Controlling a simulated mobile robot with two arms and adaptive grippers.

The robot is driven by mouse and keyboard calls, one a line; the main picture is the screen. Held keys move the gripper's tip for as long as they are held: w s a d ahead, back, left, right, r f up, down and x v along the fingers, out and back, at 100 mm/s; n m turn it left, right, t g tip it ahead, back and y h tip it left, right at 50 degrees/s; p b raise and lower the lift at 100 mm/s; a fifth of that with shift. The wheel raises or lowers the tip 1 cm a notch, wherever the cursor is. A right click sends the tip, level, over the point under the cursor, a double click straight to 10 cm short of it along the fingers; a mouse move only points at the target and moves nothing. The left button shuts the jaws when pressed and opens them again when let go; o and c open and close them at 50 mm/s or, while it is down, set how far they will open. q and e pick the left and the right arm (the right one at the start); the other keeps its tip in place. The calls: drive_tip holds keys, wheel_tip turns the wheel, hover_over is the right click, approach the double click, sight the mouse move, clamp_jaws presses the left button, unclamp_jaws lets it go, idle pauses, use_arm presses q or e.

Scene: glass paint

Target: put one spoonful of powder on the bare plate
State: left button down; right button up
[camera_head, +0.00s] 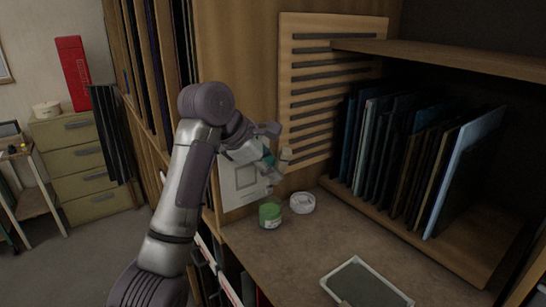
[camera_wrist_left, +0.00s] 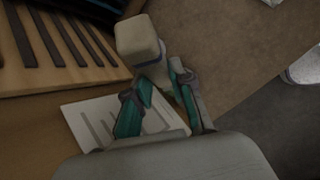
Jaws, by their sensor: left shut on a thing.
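My left gripper (camera_head: 274,163) is raised above the back left of the worktop, beside the slatted panel. In the left wrist view its teal fingers (camera_wrist_left: 158,88) are shut on a pale, blocky thing (camera_wrist_left: 140,40) with a dark band below its top; I cannot tell what it is. A green jar (camera_head: 270,215) stands on the worktop below the gripper. A round white dish or lid (camera_head: 302,203) is just right of the jar. A flat grey-green plate (camera_head: 365,286) with a pale border lies at the front; no powder is visible on it. I see no spoon clearly. My right gripper is out of view.
A slatted wooden panel (camera_head: 318,90) and a white sheet (camera_head: 243,184) stand behind the gripper. A rack of upright glass sheets (camera_head: 400,160) fills the right, under a shelf (camera_head: 450,58). The worktop (camera_head: 300,250) between jar and plate is clear.

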sight(269, 182)
use_arm(q)
drive_tip(key=f, duration=0.2)
drive_tip(key=shift+w+d+f, duration=0.25)
drive_tip(key=shift+d+f, duration=0.05)
drive_tip(key=shift+d, duration=0.05)
drive_tip(key=shift+w+a+f, duration=0.1)
drive_tip(key=shift+w+f, duration=0.4)
drive_tip(key=shift+f, duration=0.35)
drive_tip(key=shift+w+a+f, duration=0.1)
drive_tip(key=shift+a+f, duration=0.05)
drive_tip(key=shift+f, duration=0.15)
drive_tip(key=shift+w+a+f, duration=0.1)
drive_tip(key=shift+a+f, duration=0.1)
drive_tip(key=shift+f, duration=0.1)
drive_tip(key=shift+w+a+f, duration=0.1)
drive_tip(key=shift+f, duration=0.25)
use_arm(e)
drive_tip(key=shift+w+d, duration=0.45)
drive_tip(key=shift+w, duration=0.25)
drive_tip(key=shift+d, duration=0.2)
